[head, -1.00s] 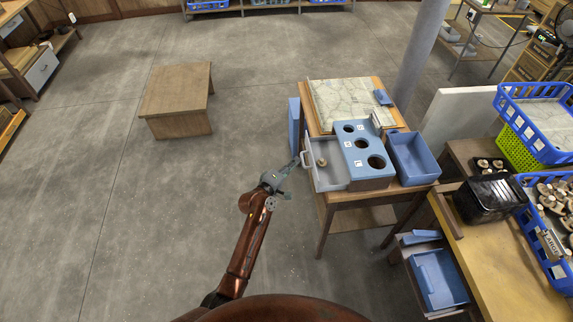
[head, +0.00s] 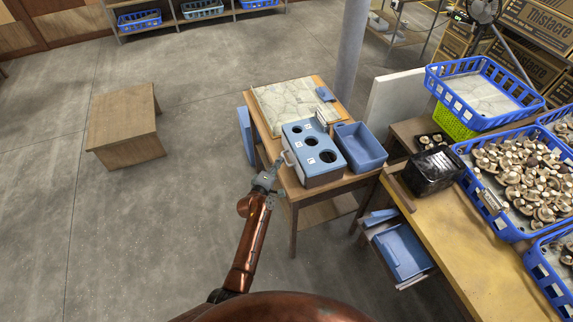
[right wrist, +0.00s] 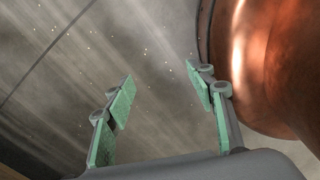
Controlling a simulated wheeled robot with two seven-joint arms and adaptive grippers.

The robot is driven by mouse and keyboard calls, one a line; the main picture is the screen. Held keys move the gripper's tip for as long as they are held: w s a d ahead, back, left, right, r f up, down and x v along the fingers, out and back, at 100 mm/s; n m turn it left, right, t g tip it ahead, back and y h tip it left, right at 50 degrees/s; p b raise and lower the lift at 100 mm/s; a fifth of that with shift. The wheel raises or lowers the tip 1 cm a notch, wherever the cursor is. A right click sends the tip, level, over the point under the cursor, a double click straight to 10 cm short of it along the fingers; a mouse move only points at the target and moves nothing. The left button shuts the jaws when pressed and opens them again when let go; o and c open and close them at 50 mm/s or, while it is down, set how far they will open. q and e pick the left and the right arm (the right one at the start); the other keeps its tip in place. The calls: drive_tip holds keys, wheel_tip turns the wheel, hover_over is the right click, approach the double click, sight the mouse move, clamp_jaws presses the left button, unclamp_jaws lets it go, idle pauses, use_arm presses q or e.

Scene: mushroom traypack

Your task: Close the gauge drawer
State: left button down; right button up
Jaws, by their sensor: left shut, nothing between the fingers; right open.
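The blue gauge box (head: 318,171) with several round holes in its top stands on the wooden table. The gauge drawer's pale handle (head: 288,158) shows close against the left side of the box. The drawer's open tray no longer shows, and the drawer looks pushed in. A small remaining gap cannot be ruled out at this size. My left gripper (head: 275,170) is shut and empty, just left of the handle. Whether it touches the handle is unclear. My right gripper (right wrist: 160,95) shows in the right wrist view, open and empty above the floor.
A blue bin (head: 360,148) stands right of the gauge. A pale patterned board (head: 290,100) lies behind it. Floor at left is clear around a low wooden stand (head: 122,125).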

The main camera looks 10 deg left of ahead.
use_arm(q)
drive_tip(key=shift+w+d, duration=0.15)
drive_tip(key=shift+d, duration=0.35)
drive_tip(key=shift+s+a, duration=0.2)
drive_tip(key=shift+a, duration=0.35)
drive_tip(key=a+p+v, duration=0.2)
drive_tip(key=p+v, duration=0.1)
drive_tip(key=v, duration=0.9)
drive_tip(key=shift+w+a+r, duration=0.15)
drive_tip(key=shift+a+r, duration=0.05)
use_arm(e)
drive_tip(key=r, duration=0.1)
drive_tip(key=w+r, duration=0.1)
drive_tip(key=r, duration=0.1)
drive_tip(key=shift+w+r, duration=0.1)
